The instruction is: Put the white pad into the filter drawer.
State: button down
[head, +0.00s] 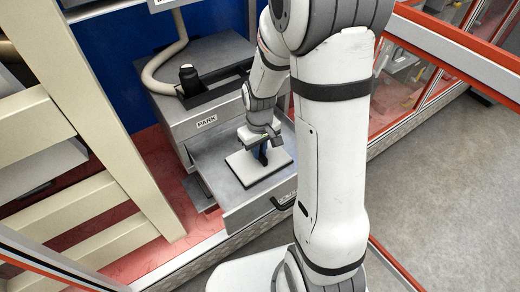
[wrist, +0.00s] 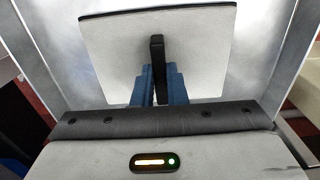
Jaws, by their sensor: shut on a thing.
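The white pad (head: 240,166) is a flat square plate with a dark edge and an upright black grip tab (wrist: 157,55). In the head view it is within the outline of the open grey filter drawer (head: 236,212). My gripper (head: 262,152) has blue fingers and is shut on the tab, above the pad. In the wrist view the pad (wrist: 110,50) lies between the drawer's side walls (wrist: 42,45). I cannot tell whether its underside touches the drawer floor.
The grey cabinet marked PARK (head: 207,121) stands behind the drawer, with a hose and a dark holder on top. A drawer handle (head: 284,202) is at the front. Cream rails (head: 95,115) stand at the left. Red-framed panels (head: 450,45) are at the right, beside open grey floor.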

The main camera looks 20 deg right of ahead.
jog(key=shift+r, duration=0.1)
jog(key=c, duration=1.5)
grip_release()
jog(key=shift+o, duration=0.2)
notch_tip(320, 180, up, 12)
jog(key=p, duration=0.2)
jog(key=s+r+m+t, duration=0.2)
jog(key=s+r, duration=0.4)
jog(key=s, duration=0.7)
jog(key=shift+s+d+r+m, duration=0.2)
jog(key=shift+s+r+m, duration=0.15)
jog(key=shift+m, duration=0.45)
